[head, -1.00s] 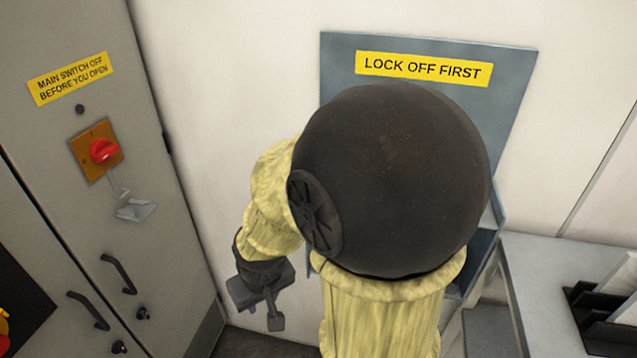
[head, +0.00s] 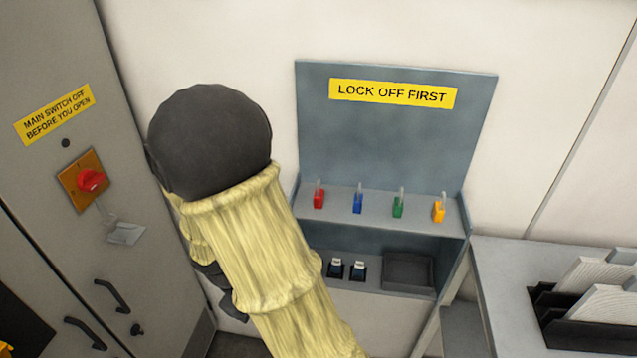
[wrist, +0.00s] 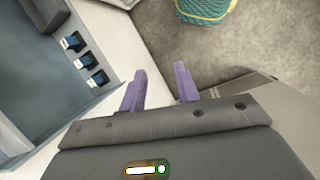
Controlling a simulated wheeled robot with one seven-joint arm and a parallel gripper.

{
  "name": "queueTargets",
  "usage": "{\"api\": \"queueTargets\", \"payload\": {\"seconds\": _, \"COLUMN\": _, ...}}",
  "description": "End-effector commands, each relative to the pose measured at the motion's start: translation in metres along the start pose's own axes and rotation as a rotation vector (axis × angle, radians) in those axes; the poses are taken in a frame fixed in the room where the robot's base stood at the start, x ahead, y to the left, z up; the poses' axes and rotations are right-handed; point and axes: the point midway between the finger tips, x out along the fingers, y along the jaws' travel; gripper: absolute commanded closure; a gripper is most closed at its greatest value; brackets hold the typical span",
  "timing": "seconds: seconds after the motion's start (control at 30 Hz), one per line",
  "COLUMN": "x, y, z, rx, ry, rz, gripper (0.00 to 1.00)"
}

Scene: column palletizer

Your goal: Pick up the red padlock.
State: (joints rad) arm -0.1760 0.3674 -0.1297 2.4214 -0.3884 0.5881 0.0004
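The red padlock (head: 319,198) stands upright with its shackle up on the upper shelf of the grey lock station (head: 400,130). It is the leftmost in a row with a blue padlock (head: 358,203), a green padlock (head: 398,206) and a yellow padlock (head: 439,212). In the wrist view my gripper (wrist: 160,82) has its two purple fingers apart with nothing between them. It points down past the station's edge, over the floor. In the head view my arm hides most of the gripper, which is low and left of the station. The red padlock is not in the wrist view.
A grey cabinet (head: 50,140) with a red rotary switch (head: 91,180) stands left. A side table (head: 500,270) stands right.

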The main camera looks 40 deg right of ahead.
Motion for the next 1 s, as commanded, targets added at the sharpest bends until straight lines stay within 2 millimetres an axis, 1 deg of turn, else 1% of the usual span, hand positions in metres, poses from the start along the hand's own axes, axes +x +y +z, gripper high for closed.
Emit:
{"api": "queueTargets", "payload": {"seconds": 0.03, "x": -0.011, "y": 0.008, "z": 0.006, "rx": -0.06, "ry": -0.069, "rz": 0.034, "gripper": 0.68}}
{"api": "queueTargets", "payload": {"seconds": 0.2, "x": -0.018, "y": 0.037, "z": 0.015, "rx": -0.26, "ry": -0.287, "rz": 0.177, "gripper": 0.68}}
{"api": "queueTargets", "payload": {"seconds": 0.37, "x": -0.033, "y": 0.069, "z": 0.018, "rx": -0.444, "ry": -0.49, "rz": 0.339, "gripper": 0.68}}
{"api": "queueTargets", "payload": {"seconds": 0.47, "x": -0.047, "y": 0.09, "z": 0.015, "rx": -0.558, "ry": -0.614, "rz": 0.455, "gripper": 0.68}}
{"api": "queueTargets", "payload": {"seconds": 0.6, "x": -0.071, "y": 0.118, "z": 0.003, "rx": -0.716, "ry": -0.781, "rz": 0.636, "gripper": 0.68}}
{"api": "queueTargets", "payload": {"seconds": 0.73, "x": -0.093, "y": 0.137, "z": -0.015, "rx": -0.844, "ry": -0.913, "rz": 0.804, "gripper": 0.68}}
{"api": "queueTargets", "payload": {"seconds": 0.83, "x": -0.104, "y": 0.143, "z": -0.027, "rx": -0.91, "ry": -0.979, "rz": 0.899, "gripper": 0.68}}
{"api": "queueTargets", "payload": {"seconds": 0.9, "x": -0.108, "y": 0.146, "z": -0.033, "rx": -0.936, "ry": -1.003, "rz": 0.938, "gripper": 0.68}}
{"api": "queueTargets", "payload": {"seconds": 1.0, "x": -0.108, "y": 0.147, "z": -0.036, "rx": -0.949, "ry": -1.016, "rz": 0.957, "gripper": 0.68}}
